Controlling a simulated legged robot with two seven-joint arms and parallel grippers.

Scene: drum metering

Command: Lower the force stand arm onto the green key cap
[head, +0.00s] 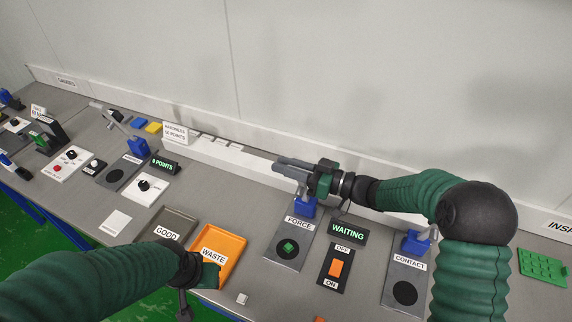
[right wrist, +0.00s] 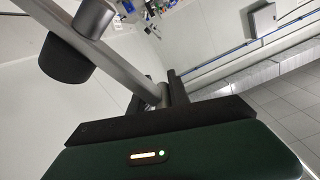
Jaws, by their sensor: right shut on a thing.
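The green key cap (head: 288,247) sits on the black round pad of the grey FORCE plate (head: 282,262). The stand's blue base (head: 304,208) is at the far end of that plate. My right gripper (head: 300,170) is shut on the grey force stand arm, above the blue base. In the right wrist view the arm (right wrist: 117,62) is a grey bar running to between the dark fingers (right wrist: 165,95), with a dark cylinder on it. The arm is raised, apart from the key cap. My left gripper (head: 198,285) is near the orange tray; its jaw opening is unclear.
Left of the FORCE plate are the orange WASTE tray (head: 235,242) and grey GOOD tray (head: 190,226). Right of it are the WAITING display (head: 348,232), a switch panel (head: 334,272) and the CONTACT plate (head: 398,302). A white ledge (head: 235,160) runs behind.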

